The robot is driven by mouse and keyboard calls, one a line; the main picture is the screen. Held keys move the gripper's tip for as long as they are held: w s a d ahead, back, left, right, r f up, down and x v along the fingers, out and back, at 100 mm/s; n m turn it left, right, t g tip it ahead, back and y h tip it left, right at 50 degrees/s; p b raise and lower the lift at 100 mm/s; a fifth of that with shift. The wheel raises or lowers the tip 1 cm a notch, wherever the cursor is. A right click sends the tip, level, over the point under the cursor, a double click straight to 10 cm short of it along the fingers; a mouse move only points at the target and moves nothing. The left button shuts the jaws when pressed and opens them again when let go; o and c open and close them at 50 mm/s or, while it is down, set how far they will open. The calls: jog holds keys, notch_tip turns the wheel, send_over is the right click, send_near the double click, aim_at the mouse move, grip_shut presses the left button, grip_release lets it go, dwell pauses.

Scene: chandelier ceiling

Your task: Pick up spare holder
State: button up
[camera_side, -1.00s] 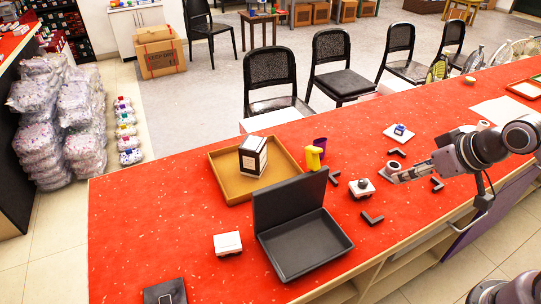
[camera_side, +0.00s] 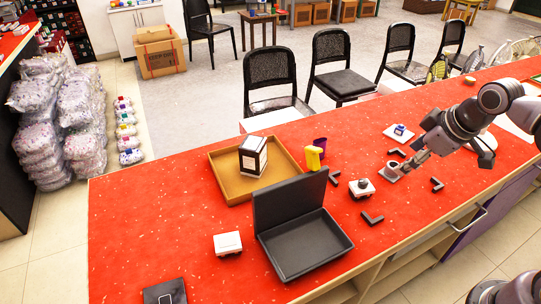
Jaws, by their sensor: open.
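My gripper (camera_side: 409,167) points down and to the left at the right part of the red counter, and its jaws are open. Its tips are close to a small pale square holder with a dark round opening (camera_side: 393,171); I cannot tell whether they touch it. Nothing shows between the jaws. Which piece is the spare holder is not marked. Another pale square piece with a blue top (camera_side: 399,132) lies behind the gripper. A white block with a dark knob (camera_side: 361,188) stands to the left.
Dark L-shaped brackets (camera_side: 437,184) lie around the gripper on the red counter (camera_side: 160,215). An open black case (camera_side: 303,245), a tan tray (camera_side: 229,190) holding a white-and-black box, a yellow item (camera_side: 313,157) and a purple cup (camera_side: 321,143) stand left. The counter's left end is mostly clear.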

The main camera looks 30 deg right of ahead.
jog(key=w+d+f+n+g, duration=0.1)
jog(key=w+d+n+g, duration=0.1)
jog(key=w+d+n, duration=0.4)
jog(key=n+g+h, duration=0.1)
jog(key=n+g, duration=0.2)
jog(key=n, duration=0.6)
send_near(394, 166)
jog(key=shift+a+f, duration=0.2)
jog(key=shift+f, duration=1)
jog(key=shift+s+d+f, duration=0.1)
jog(key=shift+d+f, duration=0.05)
jog(key=shift+f, duration=1.4)
jog(key=shift+d+f, duration=0.15)
jog(key=shift+f, duration=1.4)
jog(key=c, duration=1.1)
